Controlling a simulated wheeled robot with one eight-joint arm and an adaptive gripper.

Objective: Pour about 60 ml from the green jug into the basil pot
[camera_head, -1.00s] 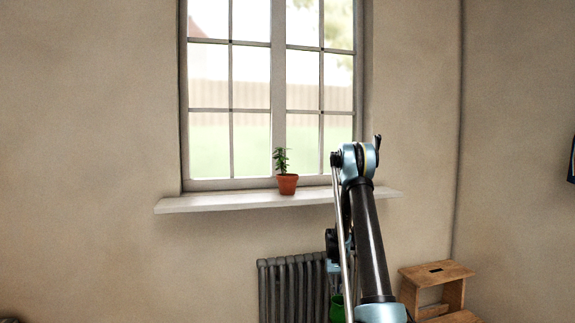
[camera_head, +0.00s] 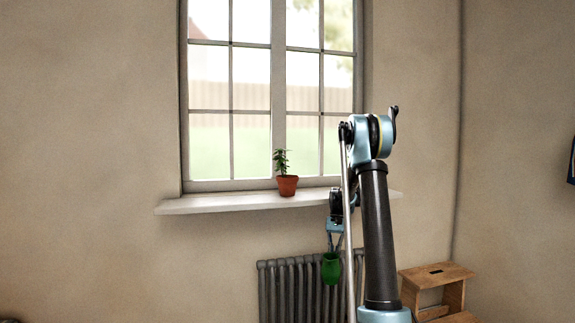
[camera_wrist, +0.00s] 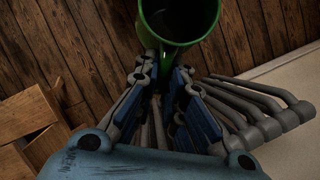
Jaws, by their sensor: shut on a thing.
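The basil pot (camera_head: 287,186), a small terracotta pot with a green plant, stands upright on the windowsill in the head view. The green jug (camera_head: 331,269) hangs from my gripper (camera_head: 334,246), in front of the radiator, below and to the right of the pot. In the wrist view my gripper (camera_wrist: 163,85) is shut on the green jug (camera_wrist: 188,42), at its near side by the handle. The jug's round mouth is open to the camera, with a dark inside; I cannot tell the liquid level.
The white windowsill (camera_head: 230,203) runs below the window. A dark ribbed radiator (camera_head: 290,285) stands under it. A wooden step stool (camera_head: 437,275) is at the right; it shows at the left in the wrist view (camera_wrist: 25,110). The sill left of the pot is clear.

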